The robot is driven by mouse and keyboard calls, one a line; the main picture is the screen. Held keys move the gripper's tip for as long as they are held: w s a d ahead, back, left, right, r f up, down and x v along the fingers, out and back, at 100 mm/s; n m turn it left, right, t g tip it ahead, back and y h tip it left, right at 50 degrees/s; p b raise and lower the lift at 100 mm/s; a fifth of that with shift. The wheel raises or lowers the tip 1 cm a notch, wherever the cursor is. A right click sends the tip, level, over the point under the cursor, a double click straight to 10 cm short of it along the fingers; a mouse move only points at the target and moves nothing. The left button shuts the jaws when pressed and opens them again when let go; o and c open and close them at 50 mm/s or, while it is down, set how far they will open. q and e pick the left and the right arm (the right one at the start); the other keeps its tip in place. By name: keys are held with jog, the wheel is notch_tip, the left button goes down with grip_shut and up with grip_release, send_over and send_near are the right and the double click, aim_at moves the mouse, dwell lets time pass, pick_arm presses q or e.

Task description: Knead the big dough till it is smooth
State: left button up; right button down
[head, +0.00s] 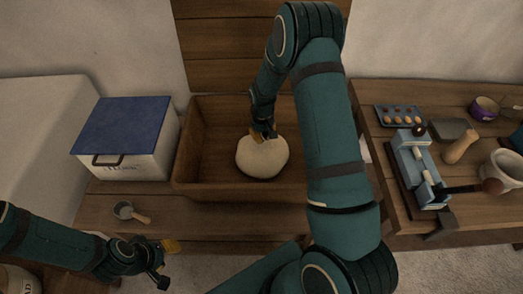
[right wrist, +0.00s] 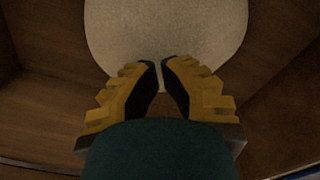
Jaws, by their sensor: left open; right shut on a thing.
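The big dough (head: 262,158) is a pale, rounded lump in the wooden trough (head: 205,186). Its visible surface looks even. It fills the top of the right wrist view (right wrist: 165,25). My right gripper (head: 264,134) reaches down into the trough at the dough's far edge. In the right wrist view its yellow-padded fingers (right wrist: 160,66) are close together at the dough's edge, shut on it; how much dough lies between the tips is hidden. My left gripper (head: 168,262) is open and empty, low at the left, in front of the bench and away from the dough.
A white box with a blue lid (head: 125,130) stands left of the trough. A small metal scoop (head: 128,212) lies on the bench in front. The right table holds an egg tray (head: 398,116), a blue-and-white device (head: 416,165) and a mortar (head: 503,170).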

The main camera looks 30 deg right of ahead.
jog(key=shift+w, duration=0.6)
jog(key=shift+f, duration=0.15)
jog(key=shift+f+b, duration=1.15)
jog(key=shift+f, duration=0.65)
jog(key=shift+s+r, duration=0.1)
jog(key=shift+f, duration=0.25)
jog(key=shift+f, duration=0.35)
dwell(0.8)
dwell(0.4)
